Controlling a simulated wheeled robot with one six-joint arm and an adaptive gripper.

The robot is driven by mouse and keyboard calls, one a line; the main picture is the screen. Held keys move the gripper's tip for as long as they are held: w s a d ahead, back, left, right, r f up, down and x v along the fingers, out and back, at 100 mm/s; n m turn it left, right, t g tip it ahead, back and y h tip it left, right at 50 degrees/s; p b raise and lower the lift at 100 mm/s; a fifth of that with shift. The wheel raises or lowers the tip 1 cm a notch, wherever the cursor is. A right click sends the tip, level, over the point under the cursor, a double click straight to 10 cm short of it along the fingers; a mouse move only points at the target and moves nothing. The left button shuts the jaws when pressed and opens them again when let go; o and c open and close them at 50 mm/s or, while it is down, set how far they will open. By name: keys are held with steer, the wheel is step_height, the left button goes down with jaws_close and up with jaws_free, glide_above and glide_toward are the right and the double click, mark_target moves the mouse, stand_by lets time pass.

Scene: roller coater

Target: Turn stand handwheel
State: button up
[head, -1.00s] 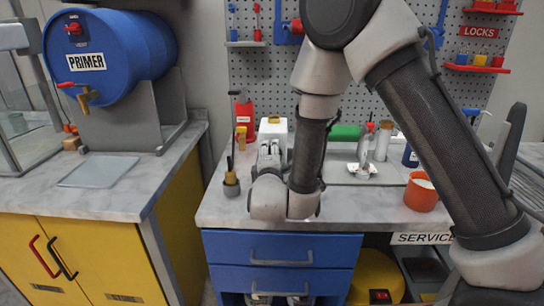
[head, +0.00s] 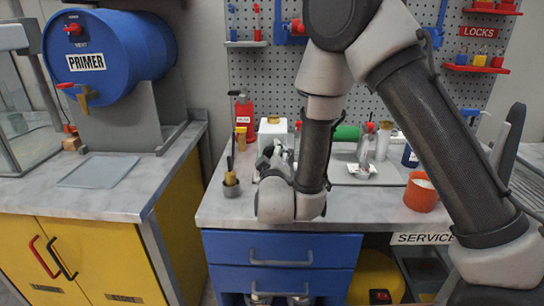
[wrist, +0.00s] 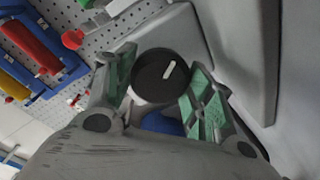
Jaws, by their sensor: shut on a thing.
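The handwheel is a dark round disc (wrist: 160,76) with a short white mark on its face, seen in the wrist view. My gripper (wrist: 164,84) has its two green-padded fingers on either side of it and is shut on it. The white mark points up and to the right in that picture. In the head view my gripper (head: 272,155) is over the back middle of the bench, partly hidden by my own wrist. I cannot make out the handwheel in the head view.
A white container with a yellow lid (head: 272,128) and a red bottle (head: 244,112) stand behind my gripper. The bench's front strip (head: 230,215) is clear.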

mark_target(273, 148)
steer(key=shift+f+m, duration=0.1)
steer(key=shift+m, duration=1.8)
steer(key=o, duration=1)
step_height(273, 148, up, 10)
steer(key=shift+r, duration=0.1)
